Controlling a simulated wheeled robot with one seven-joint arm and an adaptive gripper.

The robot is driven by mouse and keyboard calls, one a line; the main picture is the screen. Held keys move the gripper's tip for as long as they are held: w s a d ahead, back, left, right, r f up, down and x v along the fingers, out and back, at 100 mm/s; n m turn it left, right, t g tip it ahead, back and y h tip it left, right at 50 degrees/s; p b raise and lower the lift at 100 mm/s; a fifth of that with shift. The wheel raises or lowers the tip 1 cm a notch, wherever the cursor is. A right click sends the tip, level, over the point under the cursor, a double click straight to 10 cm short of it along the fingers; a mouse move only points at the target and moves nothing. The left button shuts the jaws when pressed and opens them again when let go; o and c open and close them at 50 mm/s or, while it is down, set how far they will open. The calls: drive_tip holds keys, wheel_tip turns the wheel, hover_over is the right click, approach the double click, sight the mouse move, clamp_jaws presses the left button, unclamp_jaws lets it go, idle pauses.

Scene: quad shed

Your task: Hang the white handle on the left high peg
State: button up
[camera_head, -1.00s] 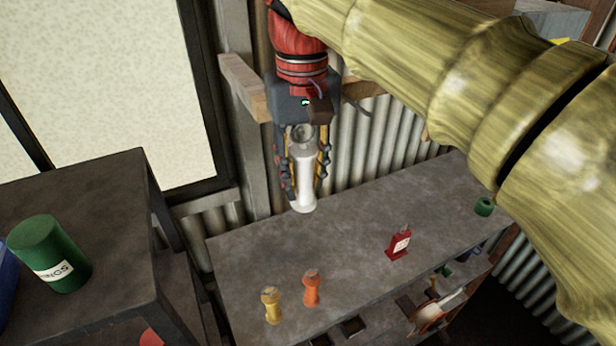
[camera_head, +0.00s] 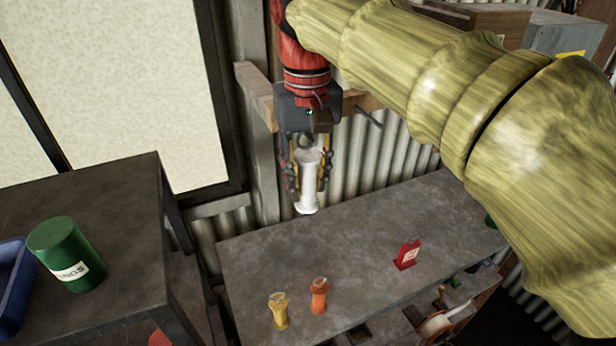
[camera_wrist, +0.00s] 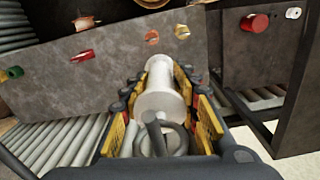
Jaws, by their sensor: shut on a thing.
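The white handle (camera_head: 307,188) is held upright in my gripper (camera_head: 309,180), fingers on both sides of it. It hangs in front of the corrugated wall, above the back edge of the grey workbench. In the wrist view the white handle (camera_wrist: 160,92) lies between the yellow-padded fingers of my gripper (camera_wrist: 165,95), with a grey ring at its near end. A wooden rail (camera_head: 257,92) runs along the wall behind my gripper. One dark peg (camera_head: 368,116) sticks out of it to the right of my gripper. The left high peg is not discernible; my gripper may hide it.
The grey workbench (camera_head: 370,225) carries a yellow handle (camera_head: 279,311), an orange handle (camera_head: 319,295) and a red tagged object (camera_head: 407,254). A dark side table (camera_head: 110,190) at left holds a green can (camera_head: 66,254) and a blue bin (camera_head: 12,285).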

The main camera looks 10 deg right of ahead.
idle(0.3)
drive_tip(key=o, duration=1.3)
